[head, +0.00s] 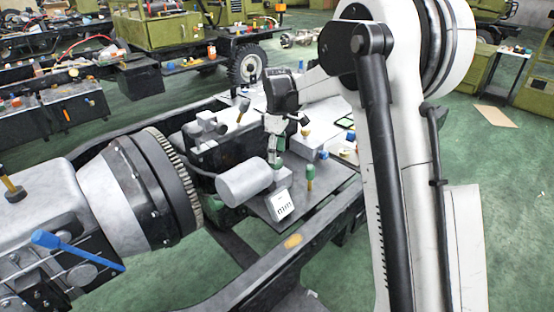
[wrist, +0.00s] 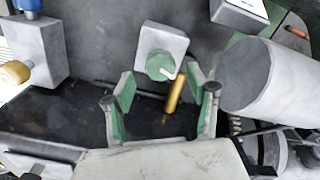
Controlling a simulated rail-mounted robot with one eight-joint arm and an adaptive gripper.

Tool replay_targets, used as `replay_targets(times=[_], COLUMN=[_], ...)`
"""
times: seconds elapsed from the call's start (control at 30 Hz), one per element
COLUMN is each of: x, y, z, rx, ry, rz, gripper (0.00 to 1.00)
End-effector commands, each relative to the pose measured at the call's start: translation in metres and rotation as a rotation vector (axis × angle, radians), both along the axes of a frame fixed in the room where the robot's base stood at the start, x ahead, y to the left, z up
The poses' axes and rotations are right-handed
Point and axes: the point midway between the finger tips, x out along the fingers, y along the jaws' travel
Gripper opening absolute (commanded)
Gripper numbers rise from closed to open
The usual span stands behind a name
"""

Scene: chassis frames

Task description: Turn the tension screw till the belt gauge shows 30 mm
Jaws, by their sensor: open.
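A green many-sided knob (wrist: 160,66) with a white mark sits on a light grey block (wrist: 163,43); it looks like the tension screw. My gripper (wrist: 160,98) is open, its green-padded fingers spread below and to either side of the knob in the wrist view, apparently not touching it. In the head view my gripper (head: 274,150) points down above the block, and its fingertips partly hide the knob. The belt gauge (head: 282,204) is a tilted white display marked "mm"; its number is not readable. Its edge seems to show in the wrist view (wrist: 243,10).
A grey cylinder (head: 245,182) lies close beside the gripper and gauge. A brass rod (wrist: 174,94) shows between the fingers. A green-handled tool (head: 310,176) stands to the right on the plate. A large toothed housing (head: 150,190) fills the left.

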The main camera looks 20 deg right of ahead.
Motion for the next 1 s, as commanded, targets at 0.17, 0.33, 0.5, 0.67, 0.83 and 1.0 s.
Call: replay_targets(times=[0.17,0.33,0.5,0.67,0.83,1.0], x=[0.000,0.000,0.000,0.000,0.000,-0.005], y=[0.000,0.000,0.000,0.000,0.000,0.000], z=[0.037,0.064,0.079,0.082,0.082,0.087], rx=[0.000,0.000,0.000,0.000,0.000,0.000], ry=[0.000,0.000,0.000,0.000,0.000,-0.009], rz=[0.000,0.000,0.000,0.000,0.000,-0.012], gripper=[0.53,0.53,0.53,0.53,0.53,0.53])
